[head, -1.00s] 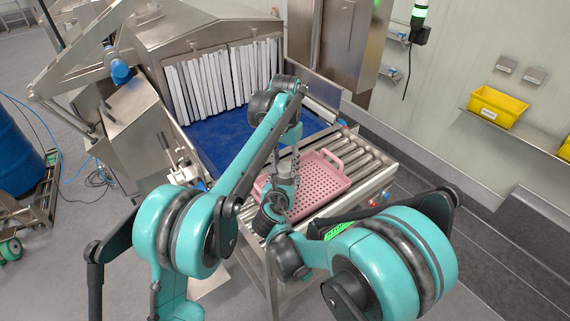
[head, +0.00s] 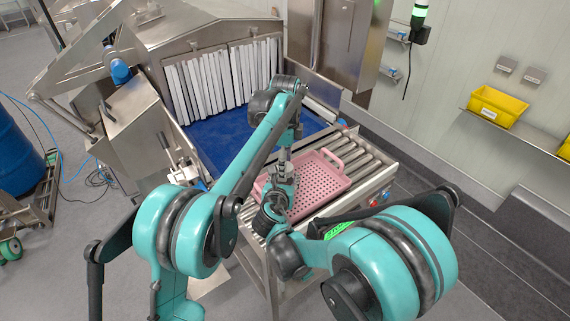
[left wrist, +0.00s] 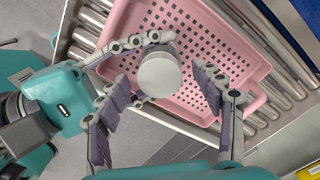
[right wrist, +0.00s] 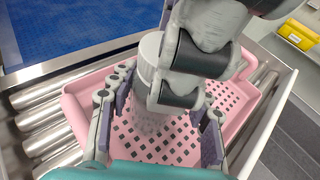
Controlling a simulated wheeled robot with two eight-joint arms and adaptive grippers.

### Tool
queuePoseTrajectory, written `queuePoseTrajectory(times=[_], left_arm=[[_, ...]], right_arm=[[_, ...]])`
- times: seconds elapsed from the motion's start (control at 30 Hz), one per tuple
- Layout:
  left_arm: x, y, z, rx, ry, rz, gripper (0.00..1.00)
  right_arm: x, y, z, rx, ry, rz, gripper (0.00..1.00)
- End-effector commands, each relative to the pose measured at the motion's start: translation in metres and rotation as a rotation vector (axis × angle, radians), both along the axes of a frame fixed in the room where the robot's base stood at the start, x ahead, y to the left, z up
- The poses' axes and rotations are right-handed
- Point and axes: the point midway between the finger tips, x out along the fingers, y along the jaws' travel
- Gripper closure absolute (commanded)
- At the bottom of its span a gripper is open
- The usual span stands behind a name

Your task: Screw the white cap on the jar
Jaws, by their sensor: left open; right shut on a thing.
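The white cap (left wrist: 160,74) shows from above in the left wrist view. It sits on top of the jar, and I cannot tell how tightly. The pale, see-through jar (right wrist: 146,112) stands upright over the pink tray, with the cap's white side (right wrist: 149,56) above it. My right gripper (right wrist: 163,102) is shut on the jar, its fingers on both sides. My left gripper (left wrist: 162,80) is open above, its padded fingers spread to either side of the cap with gaps. In the head view the arms mostly hide jar and cap.
A pink perforated tray (head: 334,163) lies on the roller conveyor (head: 372,160) under the grippers. Behind are a blue belt (head: 215,137) and a tunnel with white strip curtains (head: 222,80). A yellow bin (head: 497,105) stands on a wall shelf at right.

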Motion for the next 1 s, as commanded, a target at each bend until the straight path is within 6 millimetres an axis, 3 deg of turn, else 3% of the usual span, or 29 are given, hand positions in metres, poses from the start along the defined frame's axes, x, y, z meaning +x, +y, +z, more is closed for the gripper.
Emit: queuePoseTrajectory(times=[0.17, 0.27, 0.6, 0.7, 1.0], left_arm=[[0.0, 0.0, 0.006, 0.0, 0.0, 0.0, 0.33], [0.0, 0.0, 0.019, 0.0, 0.0, 0.0, 0.33], [0.001, 0.0, 0.091, 0.0, 0.0, 0.0, 0.33], [0.002, 0.0, 0.105, 0.0, 0.0, 0.0, 0.33], [0.001, 0.0, 0.12, 0.0, 0.0, 0.0, 0.33]], right_arm=[[0.0, 0.0, 0.0, 0.0, 0.0, 0.0, 1.0], [0.0, 0.0, 0.0, 0.0, 0.0, 0.0, 1.0], [0.0, 0.0, 0.0, 0.0, 0.0, 0.0, 1.0], [0.0, 0.0, 0.0, 0.0, 0.0, 0.0, 1.0], [0.0, 0.0, 0.0, 0.0, 0.0, 0.0, 1.0]])
